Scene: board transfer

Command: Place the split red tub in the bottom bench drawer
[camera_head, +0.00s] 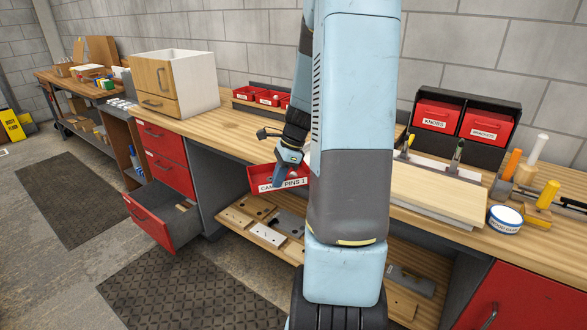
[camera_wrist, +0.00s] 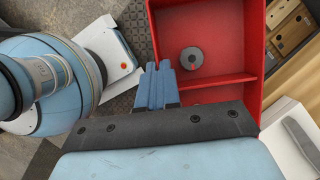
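The split red tub (camera_head: 264,183) is held in the air in front of the bench, its front label partly hidden; "PINS 1" can be read. In the wrist view the tub (camera_wrist: 222,78) shows a cross divider and a grey round piece (camera_wrist: 192,58) inside. My gripper (camera_head: 286,172) is shut on one side wall of the tub; its closed fingers (camera_wrist: 160,72) also show in the wrist view.
Two shut red drawers (camera_head: 172,175) are above the open one. A lower shelf (camera_head: 240,219) with wooden and metal pieces lies below the tub. A wooden drawer box (camera_head: 196,82) and red bins (camera_head: 267,97) stand on the bench. My arm hides the middle of the bench.

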